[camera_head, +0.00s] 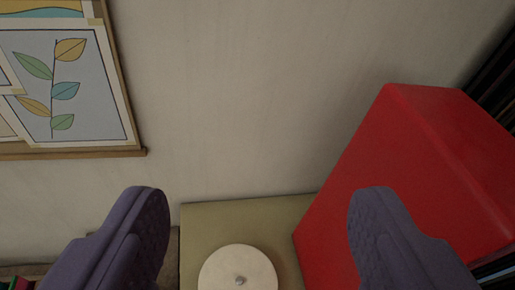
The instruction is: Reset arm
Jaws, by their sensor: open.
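My gripper (258,232) is in the lower part of the view, with one purple finger at the left and one at the right. The fingers are wide apart and nothing is between them. Beyond the gap lies a round cream-white disc (237,270) with a small grey knob at its centre. It sits on an olive-green surface (203,222). The disc's lower edge is cut off by the frame.
A large red box (400,170) stands at the right, partly behind the right finger. Dark upright items (497,92) are beside it at the far right edge. A wooden-framed board with leaf pictures (70,85) hangs on the pale wall (240,100), which is otherwise bare.

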